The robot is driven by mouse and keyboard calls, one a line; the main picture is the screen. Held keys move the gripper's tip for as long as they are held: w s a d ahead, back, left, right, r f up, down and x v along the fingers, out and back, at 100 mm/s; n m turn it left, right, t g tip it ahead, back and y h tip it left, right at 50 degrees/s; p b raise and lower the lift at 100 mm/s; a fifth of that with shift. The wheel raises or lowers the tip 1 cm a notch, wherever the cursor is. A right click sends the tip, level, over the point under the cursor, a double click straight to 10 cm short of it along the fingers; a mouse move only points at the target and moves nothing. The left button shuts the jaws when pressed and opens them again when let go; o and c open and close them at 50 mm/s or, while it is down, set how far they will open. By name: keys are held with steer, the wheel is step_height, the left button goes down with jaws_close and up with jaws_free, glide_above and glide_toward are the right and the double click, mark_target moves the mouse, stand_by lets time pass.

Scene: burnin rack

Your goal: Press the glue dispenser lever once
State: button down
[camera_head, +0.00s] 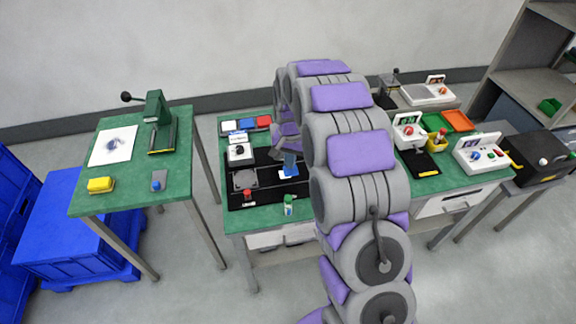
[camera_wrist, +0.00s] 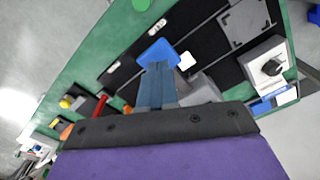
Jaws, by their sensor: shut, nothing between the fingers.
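My gripper (camera_head: 290,165) hangs over the black mat of the middle bench, pointing down, with its blue fingers together and empty. In the wrist view the fingers (camera_wrist: 157,82) point at a bright blue piece (camera_wrist: 158,50) on the mat; touching or apart, I cannot tell. No glue dispenser lever can be identified for certain. A small bottle with a green cap (camera_head: 288,205) stands at the bench's front edge. A green press with a black-balled lever (camera_head: 127,97) stands on the left table. A grey block (camera_wrist: 200,92) is partly hidden behind the fingers.
A white box with a black knob (camera_head: 240,153) and a red knob (camera_head: 247,193) sit on the mat's left. White panels (camera_head: 482,153), a yellow container (camera_head: 436,140) and an orange tray (camera_head: 458,120) stand right. My arm hides the middle of the bench. Blue crates (camera_head: 75,230) stand left.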

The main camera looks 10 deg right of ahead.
mark_target(291, 171)
steer(key=shift+f, duration=1.5)
steer(key=shift+r+p, duration=0.15)
steer(key=shift+p, duration=0.15)
step_height(291, 171, up, 11)
steer(key=p, duration=0.4)
steer(key=shift+s, duration=0.2)
stand_by(1.0)
steer(key=shift+s, duration=0.1)
stand_by(0.3)
